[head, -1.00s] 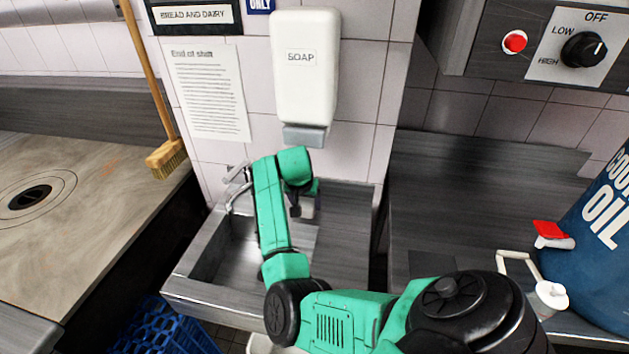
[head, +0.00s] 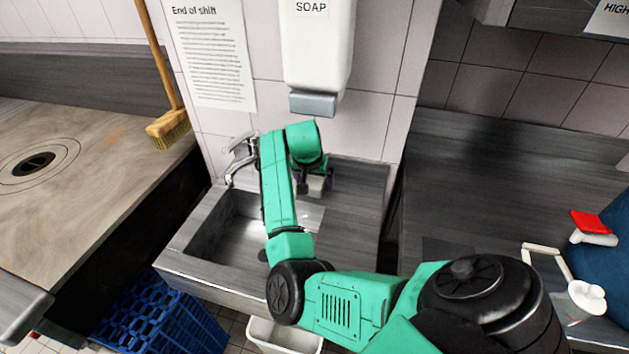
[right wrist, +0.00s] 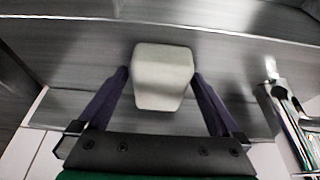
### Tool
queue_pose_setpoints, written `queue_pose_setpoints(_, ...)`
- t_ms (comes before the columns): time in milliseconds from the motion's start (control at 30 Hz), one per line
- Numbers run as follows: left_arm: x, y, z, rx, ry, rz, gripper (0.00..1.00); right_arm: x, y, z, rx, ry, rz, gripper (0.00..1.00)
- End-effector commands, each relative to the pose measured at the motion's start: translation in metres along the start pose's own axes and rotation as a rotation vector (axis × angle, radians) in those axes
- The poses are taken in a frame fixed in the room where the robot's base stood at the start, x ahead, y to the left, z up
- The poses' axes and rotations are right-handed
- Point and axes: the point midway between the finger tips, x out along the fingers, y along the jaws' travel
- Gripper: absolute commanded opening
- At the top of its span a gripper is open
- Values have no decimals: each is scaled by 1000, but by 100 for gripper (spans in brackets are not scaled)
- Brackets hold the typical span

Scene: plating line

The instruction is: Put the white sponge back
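The white sponge (right wrist: 163,72) is a pale block between the two fingers of my right gripper (right wrist: 160,76) in the right wrist view. The fingers stand wide, one on each side of it, with a narrow gap at the left; the right fingertip is very close to it. In the head view the sponge (head: 315,187) is small under my right gripper (head: 314,180), over the sink's flat right ledge (head: 352,205). The arm partly hides it, and I cannot tell for sure that it rests on the ledge. My left gripper is not in view.
The sink basin (head: 225,232) with its tap (head: 238,160) lies left of the gripper. A soap dispenser (head: 315,50) hangs on the wall above. A blue crate (head: 165,315) and a pale bin (head: 285,338) stand below. The right counter (head: 470,180) is mostly clear.

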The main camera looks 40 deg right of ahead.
Motion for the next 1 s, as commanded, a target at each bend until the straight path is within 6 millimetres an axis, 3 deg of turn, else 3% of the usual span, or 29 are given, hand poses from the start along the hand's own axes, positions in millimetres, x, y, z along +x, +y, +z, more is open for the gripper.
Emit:
queue_pose_setpoints(267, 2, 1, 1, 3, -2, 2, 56, -12, 0, -2, 1, 2, -2, 100)
queue_pose_setpoints(600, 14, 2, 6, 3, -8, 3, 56, -98, -1, -1, 2, 3, -5, 100)
queue_pose_setpoints(700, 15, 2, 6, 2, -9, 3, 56, -115, 0, -2, 0, 2, -3, 100)
queue_pose_setpoints(1000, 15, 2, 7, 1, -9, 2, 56, -124, 0, -1, 0, 0, 0, 100)
